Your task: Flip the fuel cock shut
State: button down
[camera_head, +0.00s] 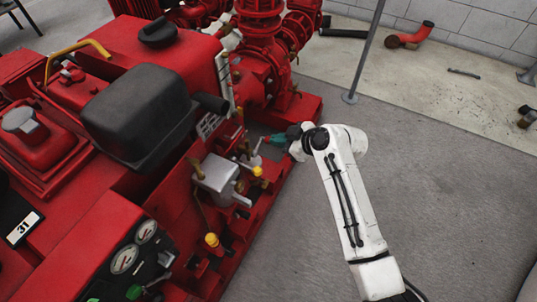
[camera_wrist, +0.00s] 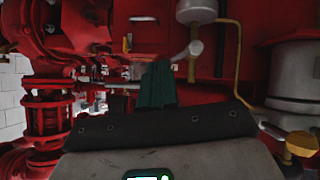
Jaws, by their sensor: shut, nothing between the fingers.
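My gripper (camera_head: 272,139) is at the side of the red pumpset, by the small pipes and fittings near the engine's lower edge. In the wrist view its dark green fingers (camera_wrist: 157,84) are together with nothing between them. A pale grey lever with a rounded end (camera_wrist: 188,51) stands just right of the fingertips; it looks like the fuel cock, but I cannot be sure. Whether the fingers touch it I cannot tell. In the head view a small pale lever (camera_head: 257,147) shows just left of the fingertips.
A grey metal bowl (camera_wrist: 198,10) and a brass pipe (camera_wrist: 237,62) are close by. A silver box (camera_head: 217,174) with yellow-capped fittings is on the engine side. A grey post (camera_head: 366,50) stands behind my arm.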

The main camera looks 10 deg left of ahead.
jog(key=shift+w+d+f+m+g+y+b, duration=0.15)
jog(key=shift+w+f+m+g+y+b, duration=0.3)
jog(key=shift+f+m+g+b, duration=0.45)
jog(key=shift+s+r+p, duration=0.1)
jog(key=shift+r+p, duration=0.1)
jog(key=shift+p, duration=0.1)
jog(key=shift+s+a+f, duration=0.25)
jog(key=shift+s+f, duration=0.05)
jog(key=shift+s, duration=0.3)
jog(key=shift+p, duration=0.3)
